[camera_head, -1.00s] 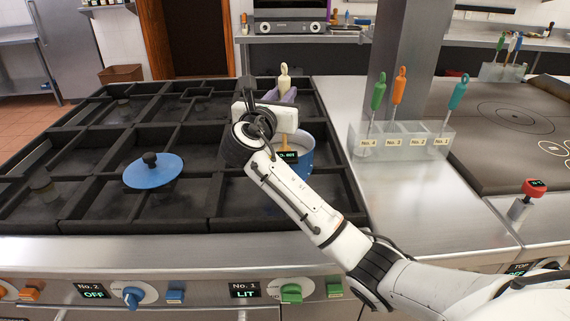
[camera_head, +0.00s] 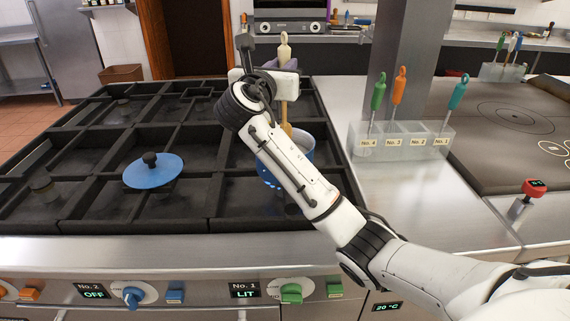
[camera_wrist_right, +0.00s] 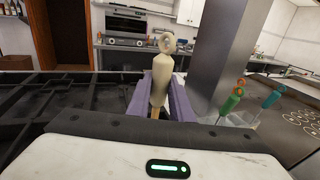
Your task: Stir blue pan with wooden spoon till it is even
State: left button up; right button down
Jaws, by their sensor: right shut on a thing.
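The blue pan (camera_head: 308,154) sits on the front right part of the grate; its inside looks pale, but my right arm covers much of it, so I cannot tell how even its contents are. The wooden spoon (camera_head: 285,50) stands upright above the pan, with its wooden lower part at the height of the pan's far rim. My right gripper (camera_head: 283,75) is shut on the spoon's pale handle. In the right wrist view the handle (camera_wrist_right: 160,80) stands between the purple fingers. My left gripper is not in view.
A blue lid (camera_head: 153,172) with a dark knob lies on the grate left of the pan. A clear holder (camera_head: 400,140) with green, orange and teal-handled tools stands on the steel counter at right. A grey pillar (camera_head: 412,50) rises behind it. Bluish flames show below the pan.

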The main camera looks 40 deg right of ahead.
aim_at(282, 43)
jog(key=shift+r, duration=2.45)
